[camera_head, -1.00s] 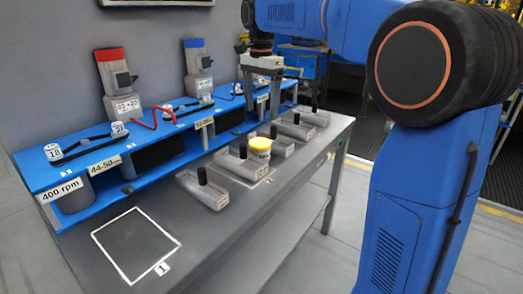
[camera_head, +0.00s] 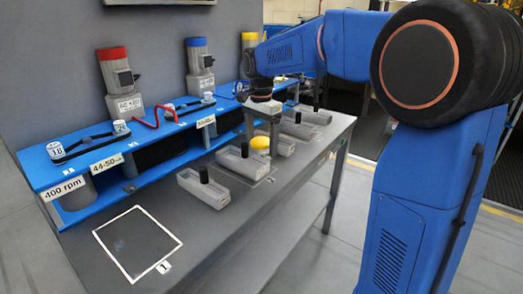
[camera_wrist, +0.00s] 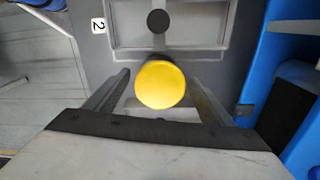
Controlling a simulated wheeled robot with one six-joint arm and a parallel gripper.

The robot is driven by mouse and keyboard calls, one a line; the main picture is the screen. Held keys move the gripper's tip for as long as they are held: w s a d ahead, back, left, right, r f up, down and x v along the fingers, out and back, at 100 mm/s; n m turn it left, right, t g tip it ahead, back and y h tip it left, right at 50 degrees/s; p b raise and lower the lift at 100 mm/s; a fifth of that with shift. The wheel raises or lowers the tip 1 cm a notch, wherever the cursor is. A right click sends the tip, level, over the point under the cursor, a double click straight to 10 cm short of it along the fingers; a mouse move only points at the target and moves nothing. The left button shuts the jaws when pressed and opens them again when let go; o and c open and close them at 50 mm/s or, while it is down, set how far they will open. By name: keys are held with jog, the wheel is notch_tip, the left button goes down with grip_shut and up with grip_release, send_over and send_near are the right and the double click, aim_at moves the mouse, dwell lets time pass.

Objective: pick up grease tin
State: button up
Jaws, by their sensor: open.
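The grease tin (camera_head: 260,144) has a yellow lid and stands on the table among the grey trays, in the middle of the head view. In the wrist view the tin (camera_wrist: 160,84) shows from above as a round yellow lid between the two fingers. My gripper (camera_wrist: 158,88) is open, with one finger on each side of the tin and a visible gap at both sides. In the head view my gripper (camera_head: 262,135) is above and around the tin, and partly hides it. I cannot tell whether the fingertips are level with the tin.
Grey trays with black posts stand in a row, such as the near one (camera_head: 204,188). The blue shelf (camera_head: 110,155) with motors runs along the wall side. A white-outlined square (camera_head: 137,243) at the table's near end is empty.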

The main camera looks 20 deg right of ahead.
jog(key=shift+f, duration=0.8)
jog(key=shift+c, duration=0.4)
jog(key=c, duration=1.3)
